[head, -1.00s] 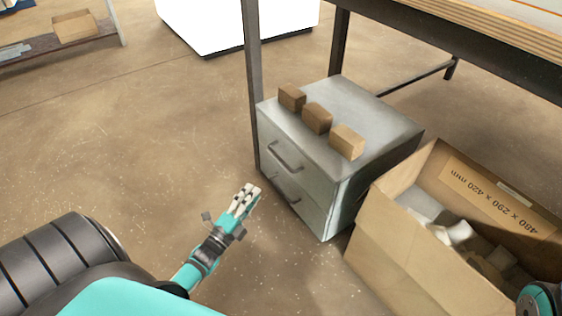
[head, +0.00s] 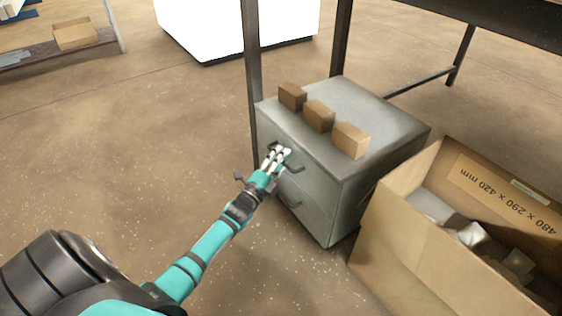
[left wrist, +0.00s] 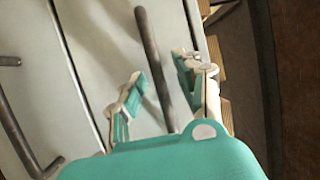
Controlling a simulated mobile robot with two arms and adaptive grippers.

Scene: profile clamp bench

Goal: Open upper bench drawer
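The grey two-drawer cabinet (head: 372,112) stands under the bench, with both drawers shut. The upper drawer (head: 322,182) has a dark bar handle (head: 297,166), partly hidden by my left gripper (head: 276,156) in the head view. In the left wrist view, the upper handle (left wrist: 150,48) runs between the two separated fingers of my left gripper (left wrist: 159,70). The fingers are open on either side of the bar; I cannot tell whether either touches it. The lower drawer's handle (head: 290,202) also shows in the left wrist view (left wrist: 22,135). My right gripper is out of view.
Three brown blocks (head: 319,116) stand on the cabinet top. An open cardboard box (head: 400,235) with items inside stands right of the cabinet. A bench leg (head: 251,70) rises at the cabinet's left corner. The floor (head: 130,150) to the left is clear.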

